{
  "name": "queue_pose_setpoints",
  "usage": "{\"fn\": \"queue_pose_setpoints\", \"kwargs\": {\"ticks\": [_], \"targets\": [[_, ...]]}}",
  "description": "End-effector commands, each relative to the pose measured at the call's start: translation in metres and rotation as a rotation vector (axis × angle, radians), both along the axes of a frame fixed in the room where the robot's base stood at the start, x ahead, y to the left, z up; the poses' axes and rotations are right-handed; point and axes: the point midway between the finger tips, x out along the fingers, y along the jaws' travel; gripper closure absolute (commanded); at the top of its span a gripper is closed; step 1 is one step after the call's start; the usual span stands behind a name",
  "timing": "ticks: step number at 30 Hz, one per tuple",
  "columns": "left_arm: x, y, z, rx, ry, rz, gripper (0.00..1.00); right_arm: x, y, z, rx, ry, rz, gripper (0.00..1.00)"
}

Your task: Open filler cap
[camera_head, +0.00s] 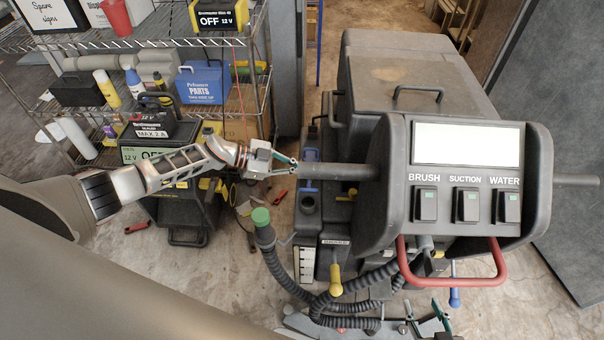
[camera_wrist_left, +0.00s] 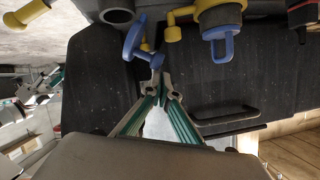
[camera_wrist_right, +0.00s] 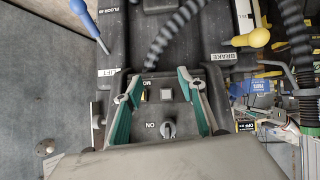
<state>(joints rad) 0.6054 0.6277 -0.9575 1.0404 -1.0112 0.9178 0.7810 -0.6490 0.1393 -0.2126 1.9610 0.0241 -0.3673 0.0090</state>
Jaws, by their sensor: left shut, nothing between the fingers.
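The floor-cleaning machine (camera_head: 405,75) stands in the middle of the head view. In the left wrist view the blue cap (camera_wrist_left: 133,42) is tilted up beside the grey round opening (camera_wrist_left: 118,15). My left gripper (camera_head: 293,162) is shut and empty; its fingertips (camera_wrist_left: 161,84) lie close to the cap's lower end. I cannot tell whether they touch. My right gripper (camera_head: 425,318) is open and empty, above a panel with a key switch (camera_wrist_right: 168,129) in the right wrist view.
A red handle (camera_head: 450,282) and a ribbed hose with a green end (camera_head: 261,216) are at the machine's front. A wire shelf (camera_head: 150,45) with boxes and bottles stands left. A second blue cap with a yellow ring (camera_wrist_left: 221,42) shows in the left wrist view.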

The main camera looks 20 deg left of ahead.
Motion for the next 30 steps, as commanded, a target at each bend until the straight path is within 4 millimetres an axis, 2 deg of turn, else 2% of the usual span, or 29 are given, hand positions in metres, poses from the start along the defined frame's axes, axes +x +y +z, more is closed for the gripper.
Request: {"fn": "queue_pose_setpoints", "kwargs": {"ticks": [9, 18, 30], "targets": [[0.027, 0.007, -0.016, -0.077, 0.278, 0.000, 1.00, -0.006, 0.000, -0.041, 0.001, 0.015, -0.001, 0.60], [0.037, 0.011, -0.023, -0.130, 0.464, 0.000, 1.00, -0.015, -0.001, -0.075, -0.003, 0.043, 0.000, 0.60], [0.040, 0.012, -0.027, -0.126, 0.454, 0.000, 1.00, -0.008, -0.003, -0.071, -0.016, 0.024, 0.002, 0.60]]}}
